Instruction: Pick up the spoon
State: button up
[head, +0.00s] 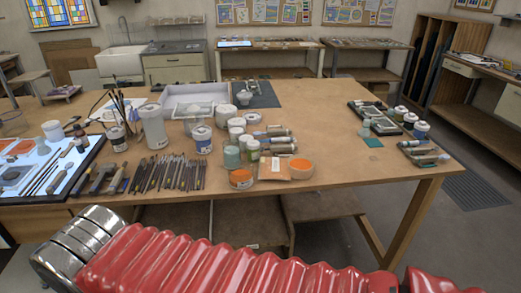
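I cannot make out a spoon for certain in the head view. Many slim tools (168,173) lie in a row at the near left part of the wooden table (320,110), too small to tell apart. A red ribbed part with a metal collar, which looks like part of my own arm, crosses the bottom of the view. My gripper's fingers are not in view.
Jars, tubes and an orange pot (301,168) crowd the table's middle. A grey tray (194,98) and a dark mat (258,95) lie behind. A lit panel (40,165) is at left. More jars (400,113) stand at right. The table's right-centre is clear.

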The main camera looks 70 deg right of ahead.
aim_at(290, 148)
jog(key=u, duration=1.4)
jog(key=k, duration=2.65)
jog(key=z, duration=0.65)
